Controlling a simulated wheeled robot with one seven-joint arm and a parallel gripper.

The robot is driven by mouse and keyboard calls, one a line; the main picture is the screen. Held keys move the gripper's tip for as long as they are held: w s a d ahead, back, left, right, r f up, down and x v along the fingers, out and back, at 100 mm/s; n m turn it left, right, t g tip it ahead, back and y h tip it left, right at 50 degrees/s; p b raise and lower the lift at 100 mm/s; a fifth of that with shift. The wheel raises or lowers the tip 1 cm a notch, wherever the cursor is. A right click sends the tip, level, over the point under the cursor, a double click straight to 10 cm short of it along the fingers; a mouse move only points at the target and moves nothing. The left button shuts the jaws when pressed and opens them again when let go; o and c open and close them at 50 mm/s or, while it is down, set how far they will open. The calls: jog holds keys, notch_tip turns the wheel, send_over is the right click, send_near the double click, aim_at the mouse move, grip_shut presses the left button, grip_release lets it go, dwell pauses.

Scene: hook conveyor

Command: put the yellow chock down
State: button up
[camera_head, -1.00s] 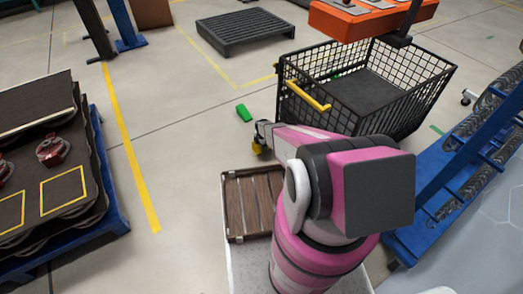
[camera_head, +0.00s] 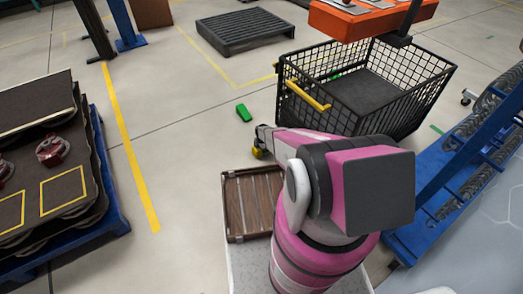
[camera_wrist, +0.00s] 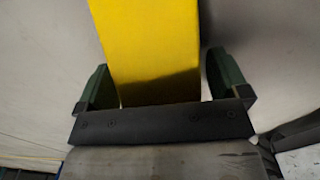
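The yellow chock (camera_wrist: 150,45) lies lengthwise between the two dark green fingers of my gripper (camera_wrist: 160,85) in the wrist view. Narrow gaps show between the chock and the fingers, so my gripper looks open around it. In the head view the chock is a small yellow patch (camera_head: 257,153) at my gripper (camera_head: 261,142), just beyond the wooden tray and near the cart. Most of it is hidden by my gripper, and I cannot tell whether its underside touches the floor.
A green block (camera_head: 244,113) lies on the floor just beyond my gripper. A black mesh cart (camera_head: 345,118) with a yellow handle stands to the right. A wooden tray (camera_head: 233,238) is close in front. A blue rack (camera_head: 440,190) stands right; open floor lies left.

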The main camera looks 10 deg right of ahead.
jog(key=s+r+m, duration=0.3)
jog(key=r, duration=1)
jog(key=s+r+m, duration=0.2)
jog(key=s+r, duration=0.1)
jog(key=r, duration=1)
jog(key=s+r+m, duration=0.8)
jog(key=s+r, duration=0.3)
jog(key=r, duration=0.3)
jog(key=s+r+m, duration=0.9)
jog(key=s+r, duration=0.2)
jog(key=r, duration=0.2)
jog(key=shift+s+r, duration=0.15)
jog(key=shift+r, duration=0.2)
